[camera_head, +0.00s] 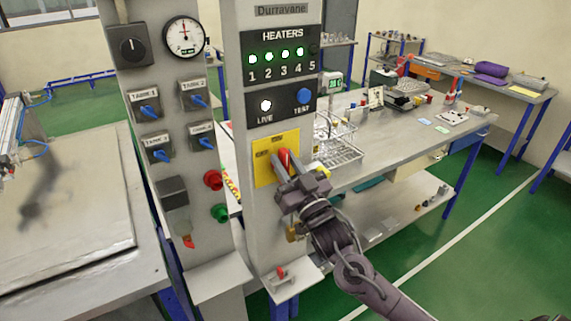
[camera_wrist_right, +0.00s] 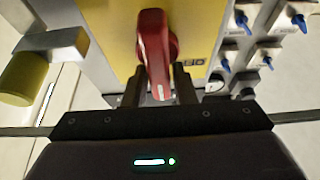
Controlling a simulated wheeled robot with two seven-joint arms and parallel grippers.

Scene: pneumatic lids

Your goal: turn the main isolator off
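The main isolator is a yellow plate (camera_head: 264,174) with a red handle (camera_head: 284,159), low on the grey panel post. The handle points roughly up and down in the picture. My right gripper (camera_head: 290,180) is at the handle and hides its lower part in the head view. In the right wrist view, the red handle (camera_wrist_right: 157,45) runs down between the two dark fingers (camera_wrist_right: 161,88), which close in on both its sides with hardly any gap. The white LIVE lamp (camera_head: 265,105) is lit above the plate. My left gripper is not in view.
Heater lamps (camera_head: 277,54) 1 to 4 glow green; 5 is dark. A blue TEST button (camera_head: 303,96) sits above the isolator. Several blue tank switches (camera_head: 149,110), a red button (camera_head: 213,180) and a green button (camera_head: 220,213) are on the left post. A workbench (camera_head: 400,140) stands behind.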

